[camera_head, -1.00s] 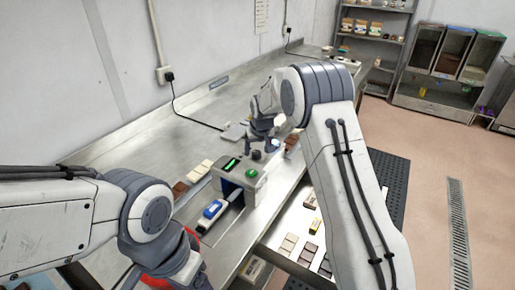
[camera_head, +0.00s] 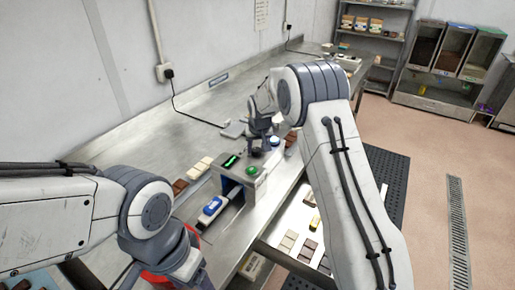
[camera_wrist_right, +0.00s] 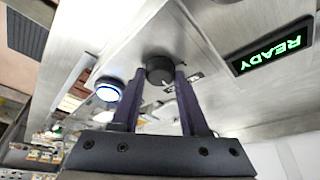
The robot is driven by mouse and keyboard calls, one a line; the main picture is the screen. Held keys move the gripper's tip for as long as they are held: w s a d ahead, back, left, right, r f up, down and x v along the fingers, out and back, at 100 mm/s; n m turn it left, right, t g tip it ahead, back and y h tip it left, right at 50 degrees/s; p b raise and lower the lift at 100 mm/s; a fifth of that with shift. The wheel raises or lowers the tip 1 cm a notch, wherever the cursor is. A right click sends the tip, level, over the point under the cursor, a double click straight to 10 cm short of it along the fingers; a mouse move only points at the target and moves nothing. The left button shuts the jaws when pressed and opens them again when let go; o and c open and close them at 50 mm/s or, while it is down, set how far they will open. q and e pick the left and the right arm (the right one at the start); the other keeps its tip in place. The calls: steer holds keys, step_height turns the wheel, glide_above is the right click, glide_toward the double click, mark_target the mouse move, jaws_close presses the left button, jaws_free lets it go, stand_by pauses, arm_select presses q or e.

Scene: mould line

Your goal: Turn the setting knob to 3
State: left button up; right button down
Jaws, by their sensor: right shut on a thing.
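The dark round setting knob (camera_wrist_right: 159,70) sits on the top face of a grey machine (camera_head: 229,174). In the right wrist view my right gripper (camera_wrist_right: 159,78) has its two fingers on either side of the knob, shut on it. A pale pointer mark shows on the knob; the scale figures are too small to read. In the head view my right gripper (camera_head: 257,148) reaches down onto the machine top and hides most of the knob. A green display (camera_head: 231,160) shows there; in the wrist view it reads READY. My left arm's wrist is low at left; its fingers are not clear.
A blue-and-white item (camera_head: 212,207) lies before the machine's opening. Chocolate bars lie on the steel bench (camera_head: 150,135), clear toward the wall.

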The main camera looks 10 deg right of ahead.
steer(key=m+h+b, duration=0.1)
steer(key=m+b, duration=0.1)
steer(key=shift+a+f+m, duration=0.1)
steer(key=shift+f+m, duration=0.05)
steer(key=shift+m, duration=0.25)
steer(key=m+h+b, duration=0.1)
steer(key=m+b, duration=0.1)
steer(key=shift+m+g, duration=0.3)
steer(key=shift+m, duration=0.1)
steer(key=m, duration=0.2)
steer(key=shift+w+a+m+g+h, duration=0.1)
steer(key=shift+m+g+h, duration=0.2)
steer(key=shift+g+h, duration=0.1)
steer(key=shift+r+m+g+h, duration=0.15)
steer(key=shift+m+g, duration=0.1)
steer(key=shift+m, duration=0.45)
steer(key=shift+r+m+g+h, duration=0.15)
steer(key=shift+m+g, duration=0.1)
steer(key=shift+m, duration=0.45)
steer(key=shift+f, duration=0.1)
steer(key=shift+c, duration=2.1)
jaws_free()
